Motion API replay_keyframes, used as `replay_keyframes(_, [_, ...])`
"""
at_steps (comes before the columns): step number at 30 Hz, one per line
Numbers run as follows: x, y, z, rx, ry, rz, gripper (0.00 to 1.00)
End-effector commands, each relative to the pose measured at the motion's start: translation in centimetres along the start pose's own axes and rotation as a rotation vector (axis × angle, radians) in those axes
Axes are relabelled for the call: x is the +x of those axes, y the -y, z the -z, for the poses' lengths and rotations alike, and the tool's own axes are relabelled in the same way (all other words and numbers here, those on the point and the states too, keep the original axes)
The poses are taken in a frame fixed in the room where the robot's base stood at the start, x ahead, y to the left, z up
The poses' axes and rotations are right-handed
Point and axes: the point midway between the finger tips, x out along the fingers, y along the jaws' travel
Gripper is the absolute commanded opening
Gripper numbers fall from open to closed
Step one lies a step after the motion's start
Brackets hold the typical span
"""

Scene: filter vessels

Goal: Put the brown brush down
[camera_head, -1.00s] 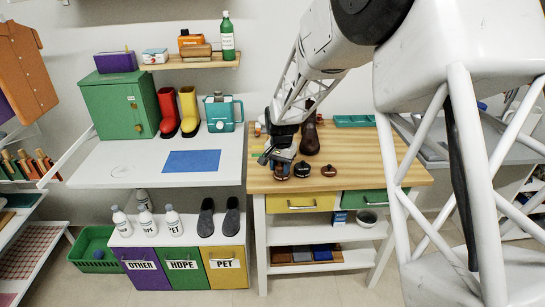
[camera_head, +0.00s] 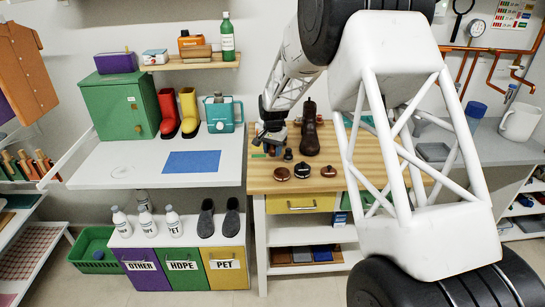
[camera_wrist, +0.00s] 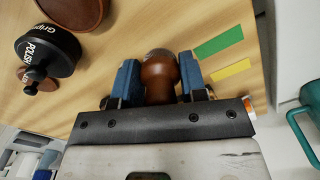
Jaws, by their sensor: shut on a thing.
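The brown brush (camera_wrist: 160,75) has a rounded brown knob, held upright between the blue fingers of my gripper (camera_wrist: 157,82) in the wrist view. Its lower part is hidden, so I cannot tell whether it touches the bench. In the head view my gripper (camera_head: 272,149) is at the left side of the wooden bench top (camera_head: 262,181), left of a dark brown boot (camera_head: 310,134). A green strip (camera_wrist: 219,42) and a yellow strip (camera_wrist: 231,69) lie on the wood just right of the fingers in the wrist view.
Round tins sit near the bench's front: a brown one (camera_head: 281,174), a dark one (camera_head: 303,170) and another brown one (camera_head: 328,171). A small dark object (camera_head: 288,155) stands beside my gripper. A white table with a blue mat (camera_head: 192,161) adjoins on the left.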

Motion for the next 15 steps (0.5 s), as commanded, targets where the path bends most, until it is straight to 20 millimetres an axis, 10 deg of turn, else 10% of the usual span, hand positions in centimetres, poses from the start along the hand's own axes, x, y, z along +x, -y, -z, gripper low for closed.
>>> replay_keyframes(15, [0.31,0.31,0.44,0.0,0.001,0.0,0.2])
